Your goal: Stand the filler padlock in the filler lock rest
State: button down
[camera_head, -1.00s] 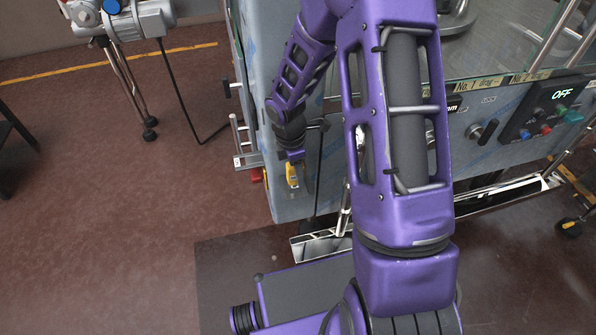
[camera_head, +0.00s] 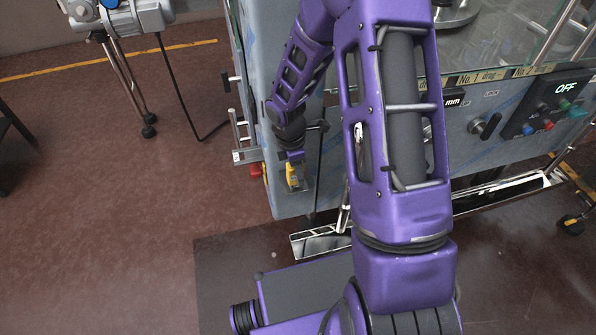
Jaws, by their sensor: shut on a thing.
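My gripper (camera_head: 292,160) points down against the lower left front of the grey machine. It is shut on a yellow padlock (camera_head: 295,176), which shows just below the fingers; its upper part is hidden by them. A small grey metal piece (camera_head: 305,184) shows beside and behind the padlock, close to the machine face; it may be the lock rest, but it is too small to be sure. I cannot tell whether the padlock touches it.
A red knob (camera_head: 255,170) sits on the machine's left side, below a metal bracket (camera_head: 246,156). The control panel (camera_head: 550,108) reads OFF at right. A motor unit on a stand (camera_head: 120,22) is at upper left.

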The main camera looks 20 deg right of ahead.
jog(key=shift+f+b, duration=0.5)
jog(key=shift+f, duration=0.3)
jog(key=shift+c, duration=2.2)
grip_release()
notch_tip(320, 180, up, 17)
jog(key=a+p, duration=0.2)
jog(key=p, duration=0.1)
jog(key=shift+r+p, duration=0.15)
jog(key=shift+p, duration=0.25)
